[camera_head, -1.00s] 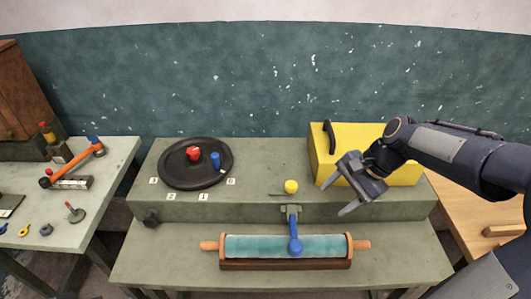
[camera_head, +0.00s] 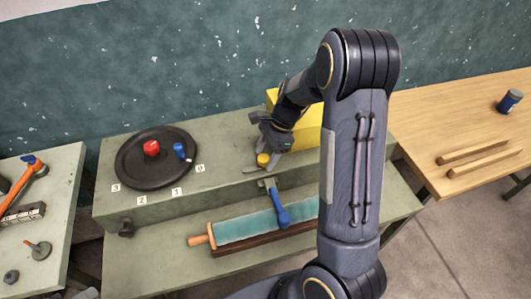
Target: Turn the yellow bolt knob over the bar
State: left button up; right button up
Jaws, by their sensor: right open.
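The yellow bolt knob (camera_head: 263,159) sits on top of the green bench near its front edge. My right gripper (camera_head: 256,144) is open, pointing down right beside and above the knob; I cannot tell whether a finger touches it. A grey bracket with a blue-ended lever (camera_head: 281,214) hangs on the bench front just below the knob. No bar across the knob can be made out clearly. My left gripper is not in view.
A black dial (camera_head: 140,180) with a red knob (camera_head: 151,148) and blue peg (camera_head: 181,151) lies left. The yellow box (camera_head: 308,130) is partly hidden behind my arm. A wooden table (camera_head: 430,115) stands right.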

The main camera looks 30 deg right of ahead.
jog(key=shift+f, duration=0.15)
jog(key=c, duration=1)
